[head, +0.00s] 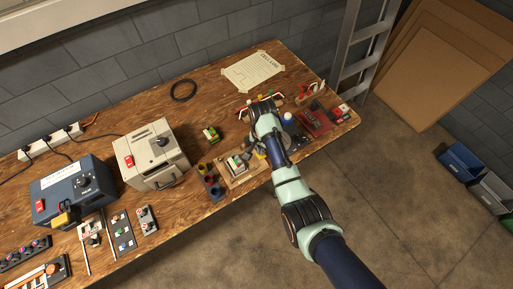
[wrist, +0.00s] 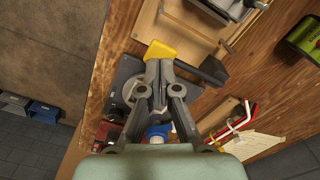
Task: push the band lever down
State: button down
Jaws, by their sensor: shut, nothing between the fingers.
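A lever with a yellow end (wrist: 160,50) shows in the wrist view right at my fingertips; it looks like the band lever. My gripper (wrist: 158,64) is shut and empty, its tips overlapping the near edge of the yellow end. I cannot tell whether they touch it. A dark grey bar (wrist: 205,70) runs to the right from behind the fingers. A round grey part on a dark base (wrist: 130,68) is partly hidden behind the fingers. In the head view the yellow end (head: 262,155) is small beside my gripper, and my arm hides much of the area.
A wooden board (head: 229,180) with a fixture lies left of my gripper on the bench. A red tray (head: 314,122) and a blue-capped item (head: 288,117) stand to the right. A green object (head: 211,134) lies behind. The bench's front edge is close.

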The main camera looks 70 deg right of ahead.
jog(key=shift+f, duration=0.15)
jog(key=shift+f+b, duration=0.65)
jog(key=shift+f, duration=0.7)
jog(key=shift+f+b, duration=0.6)
jog(key=shift+f, duration=0.5)
notch_tip(320, 180, up, 8)
jog(key=p, duration=0.8)
jog(key=shift+r+p, duration=0.2)
jog(key=shift+p, duration=0.1)
jog(key=shift+f, duration=0.1)
